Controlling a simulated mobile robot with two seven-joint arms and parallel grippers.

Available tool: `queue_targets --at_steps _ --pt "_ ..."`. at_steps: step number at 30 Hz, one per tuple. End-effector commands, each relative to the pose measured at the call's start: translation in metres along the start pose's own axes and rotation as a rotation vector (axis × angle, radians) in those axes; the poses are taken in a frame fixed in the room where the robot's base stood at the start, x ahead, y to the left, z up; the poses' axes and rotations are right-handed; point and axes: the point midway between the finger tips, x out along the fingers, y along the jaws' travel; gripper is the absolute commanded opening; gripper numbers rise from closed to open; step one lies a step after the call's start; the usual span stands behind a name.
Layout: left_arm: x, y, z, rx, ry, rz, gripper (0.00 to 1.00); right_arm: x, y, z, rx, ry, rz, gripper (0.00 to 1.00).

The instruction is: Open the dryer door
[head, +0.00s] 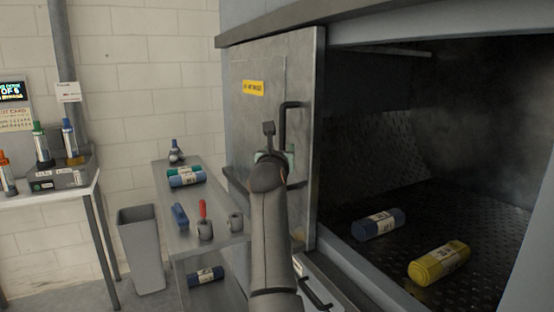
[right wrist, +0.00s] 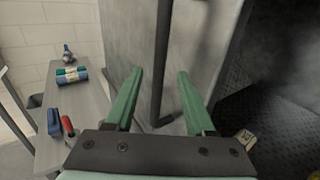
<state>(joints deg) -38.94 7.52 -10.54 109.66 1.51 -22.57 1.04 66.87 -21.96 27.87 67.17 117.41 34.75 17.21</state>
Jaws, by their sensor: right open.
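The grey metal dryer door (head: 250,120) carries a yellow label and a black bar handle (head: 284,122). The door panel stands at the left of the chamber, whose inside shows to its right. My right gripper (head: 273,155) is in front of the door near the handle and hides part of it. In the right wrist view its two green fingers (right wrist: 161,75) are apart and empty. The handle (right wrist: 162,55) runs between them in the picture; I cannot tell whether it is within their reach. My left gripper is out of view.
The dark chamber holds a blue roll (head: 379,224) and a yellow roll (head: 439,263). A metal shelf table (head: 221,236) with rolls and tools stands left of the door. A grey bin (head: 142,250) and a white table (head: 60,196) are farther left.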

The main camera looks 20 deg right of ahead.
Motion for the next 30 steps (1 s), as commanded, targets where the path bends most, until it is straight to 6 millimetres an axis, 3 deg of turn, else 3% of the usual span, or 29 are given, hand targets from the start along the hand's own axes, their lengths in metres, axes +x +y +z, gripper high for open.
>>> queue_targets --at_steps 13,30 --pt "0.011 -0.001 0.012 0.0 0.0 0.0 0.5 -0.056 0.0 -0.001 0.001 -0.001 0.0 0.55" --pt "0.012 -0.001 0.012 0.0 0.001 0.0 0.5 -0.062 0.0 0.0 0.001 0.0 0.002 0.55"
